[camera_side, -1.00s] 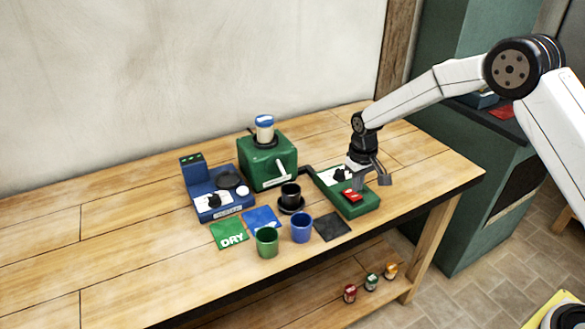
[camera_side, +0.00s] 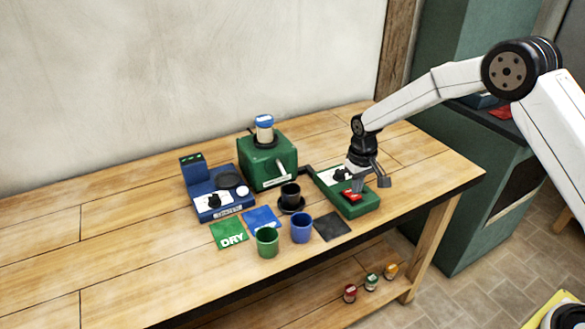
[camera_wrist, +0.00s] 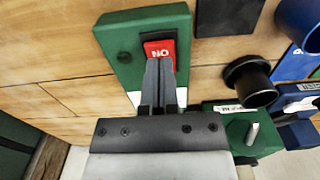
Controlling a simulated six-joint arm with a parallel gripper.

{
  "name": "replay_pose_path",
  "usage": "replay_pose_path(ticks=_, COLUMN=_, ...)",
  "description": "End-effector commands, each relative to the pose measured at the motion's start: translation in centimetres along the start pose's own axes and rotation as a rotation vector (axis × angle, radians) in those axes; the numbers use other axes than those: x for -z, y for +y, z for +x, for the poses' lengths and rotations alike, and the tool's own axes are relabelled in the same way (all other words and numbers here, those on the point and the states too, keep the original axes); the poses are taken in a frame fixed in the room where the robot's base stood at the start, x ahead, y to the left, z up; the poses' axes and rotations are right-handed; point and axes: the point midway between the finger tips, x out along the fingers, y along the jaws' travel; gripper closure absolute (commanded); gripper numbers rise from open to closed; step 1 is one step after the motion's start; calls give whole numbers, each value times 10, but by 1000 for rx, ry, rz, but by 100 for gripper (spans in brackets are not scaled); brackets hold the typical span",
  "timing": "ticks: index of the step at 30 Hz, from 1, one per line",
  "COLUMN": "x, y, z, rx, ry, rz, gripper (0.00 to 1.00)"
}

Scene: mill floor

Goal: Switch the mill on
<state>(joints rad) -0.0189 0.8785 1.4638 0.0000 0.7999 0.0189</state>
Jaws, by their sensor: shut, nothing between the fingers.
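The green mill (camera_side: 262,163) stands at the back of the bench with a white and blue-lidded jar (camera_side: 265,128) on top. To its right lies a long green switch box (camera_side: 366,208) with a red rocker (camera_side: 348,197). In the wrist view the red rocker (camera_wrist: 158,46) shows white letters, upside down, on the green box (camera_wrist: 120,42). My gripper (camera_side: 357,188) is shut and empty, its fingertips right at the rocker. The fingers (camera_wrist: 160,62) hide part of the rocker, so I cannot tell whether they touch it.
A blue machine (camera_side: 224,206) stands at the left. A black cup (camera_side: 290,193), green cup (camera_side: 267,242) and blue cup (camera_side: 301,228) stand in front, near coloured mats such as the green one (camera_side: 229,235). The bench's left side is clear.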

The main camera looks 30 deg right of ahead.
Motion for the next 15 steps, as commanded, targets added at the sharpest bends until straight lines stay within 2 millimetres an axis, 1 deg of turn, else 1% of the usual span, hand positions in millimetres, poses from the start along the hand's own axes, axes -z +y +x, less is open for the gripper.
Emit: replay_pose_path(ticks=15, x=0, y=0, z=5, rx=0, ry=1, rz=0, gripper=100)
